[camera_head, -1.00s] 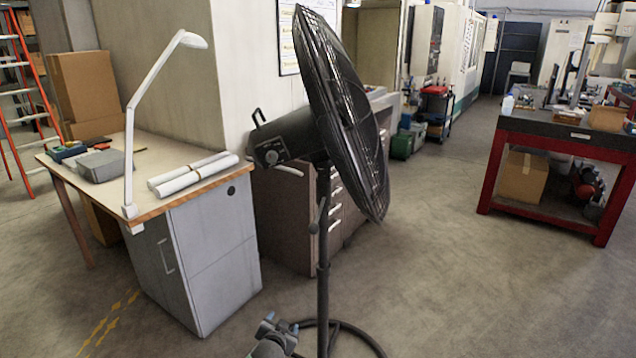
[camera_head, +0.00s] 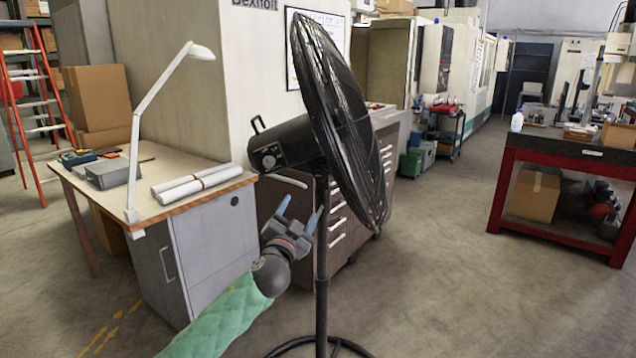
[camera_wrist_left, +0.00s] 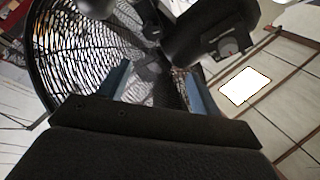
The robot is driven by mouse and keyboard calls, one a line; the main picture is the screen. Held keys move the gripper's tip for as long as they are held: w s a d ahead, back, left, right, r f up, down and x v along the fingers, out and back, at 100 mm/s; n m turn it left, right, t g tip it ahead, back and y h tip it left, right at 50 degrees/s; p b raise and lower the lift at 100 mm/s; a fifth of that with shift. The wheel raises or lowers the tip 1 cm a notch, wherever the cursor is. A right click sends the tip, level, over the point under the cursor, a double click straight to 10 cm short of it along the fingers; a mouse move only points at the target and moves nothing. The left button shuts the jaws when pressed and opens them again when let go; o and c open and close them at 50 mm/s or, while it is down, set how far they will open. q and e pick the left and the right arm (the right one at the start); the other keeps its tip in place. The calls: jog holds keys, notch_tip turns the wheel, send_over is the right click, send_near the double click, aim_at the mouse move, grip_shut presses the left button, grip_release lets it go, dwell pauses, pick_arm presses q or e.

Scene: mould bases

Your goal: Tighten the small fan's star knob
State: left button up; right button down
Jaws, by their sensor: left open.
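The black pedestal fan (camera_head: 338,120) stands upright in the middle of the head view, its caged head tilted and its motor housing (camera_head: 285,143) facing left. My left gripper (camera_head: 298,208) is open, with blue fingertips pointing up, just left of the fan's pole (camera_head: 322,260) and below the motor housing. It looks empty. In the left wrist view, the fan's cage (camera_wrist_left: 80,50) and motor housing (camera_wrist_left: 228,47) lie beyond the open fingers (camera_wrist_left: 156,84). A dark part of the fan shows between them. I cannot make out the star knob clearly; my gripper may cover it.
A desk (camera_head: 150,175) with a white lamp (camera_head: 133,150), paper rolls and a grey case stands at left. A dark drawer cabinet (camera_head: 345,235) is behind the fan. A red-framed workbench (camera_head: 505,180) stands at right. The floor between fan and bench is free.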

pick_arm(q)
jog(key=w, duration=0.1)
jog(key=w+d, duration=0.1)
jog(key=w+r+p, duration=0.1)
jog(key=shift+w+d+h, duration=0.15)
jog(key=shift+w+h, duration=0.1)
jog(key=shift+h, duration=0.05)
jog(key=p, duration=0.2)
send_near(320, 179)
jog(key=x, duration=0.4)
jog(key=shift+w+r, duration=0.25)
jog(key=shift+w, duration=0.05)
jog(key=p+x, duration=0.1)
jog(key=x, duration=0.2)
jog(key=shift+w+d+r, duration=0.1)
jog(key=shift+w, duration=0.2)
jog(key=shift+w+d+r, duration=0.1)
jog(key=shift+w+d, duration=0.05)
jog(key=shift+w, duration=0.3)
pick_arm(e)
notch_tip(320, 179, down, 14)
jog(key=w, duration=0.2)
jog(key=shift+d+f, duration=0.15)
jog(key=shift+f, duration=0.1)
pick_arm(q)
jog(key=c, duration=1)
pick_arm(e)
jog(key=shift+r, duration=0.1)
